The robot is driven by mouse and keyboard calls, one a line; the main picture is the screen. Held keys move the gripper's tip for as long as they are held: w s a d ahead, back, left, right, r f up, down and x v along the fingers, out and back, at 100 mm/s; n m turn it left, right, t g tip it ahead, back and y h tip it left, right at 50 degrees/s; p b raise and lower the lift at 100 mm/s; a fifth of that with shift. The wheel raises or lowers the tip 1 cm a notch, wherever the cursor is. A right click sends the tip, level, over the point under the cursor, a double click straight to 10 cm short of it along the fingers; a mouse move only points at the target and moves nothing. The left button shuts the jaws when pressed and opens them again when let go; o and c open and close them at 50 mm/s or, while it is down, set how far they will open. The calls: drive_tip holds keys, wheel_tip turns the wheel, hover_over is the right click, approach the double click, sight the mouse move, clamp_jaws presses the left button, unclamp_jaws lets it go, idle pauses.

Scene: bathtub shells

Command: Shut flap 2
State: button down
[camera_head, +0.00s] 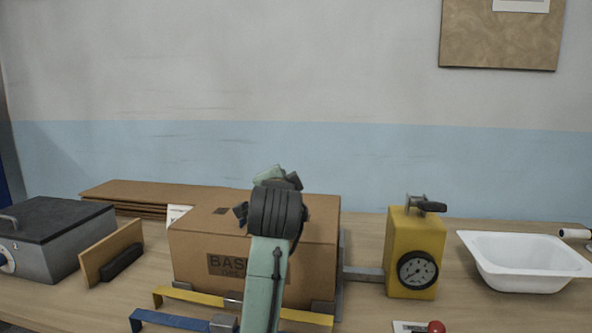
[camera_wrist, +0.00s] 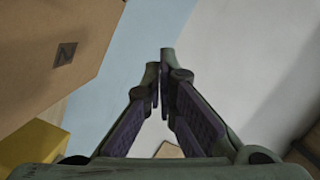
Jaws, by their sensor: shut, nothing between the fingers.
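The cardboard box (camera_head: 205,262) stands on the table behind my arm, with dark lettering starting "BAS" on its front. Its top looks nearly flat in the head view, with a small dark mark at the left; my arm covers part of it. In the wrist view a brown cardboard panel (camera_wrist: 35,65) fills the upper left, bearing a dark square with a sideways figure that may be a 2. I cannot tell how far that flap stands open. My gripper (camera_wrist: 160,65) is shut and empty, apart from the panel; in the head view it is mostly hidden behind my wrist.
A yellow gauge unit (camera_head: 399,229) stands right of the box, joined by a grey bar (camera_head: 362,273). A white tub (camera_head: 512,282) is farther right. Yellow (camera_head: 190,296) and blue (camera_head: 165,321) bars lie in front. A grey appliance (camera_head: 80,250) and flat cardboard (camera_head: 130,196) are left.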

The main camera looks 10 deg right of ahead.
drive_tip(key=a+f+n, duration=0.2)
drive_tip(key=f, duration=0.1)
drive_tip(key=w+a+f+n+b, duration=0.1)
drive_tip(key=f, duration=0.1)
drive_tip(key=shift+f+g+h, duration=0.1)
drive_tip(key=shift+g+h, duration=0.3)
drive_tip(key=shift+a+f+b, duration=0.15)
drive_tip(key=shift+a+f, duration=0.05)
drive_tip(key=shift+f, duration=0.3)
drive_tip(key=shift+a+f+b, duration=0.15)
drive_tip(key=shift+a+f, duration=0.05)
drive_tip(key=shift+f, duration=0.25)
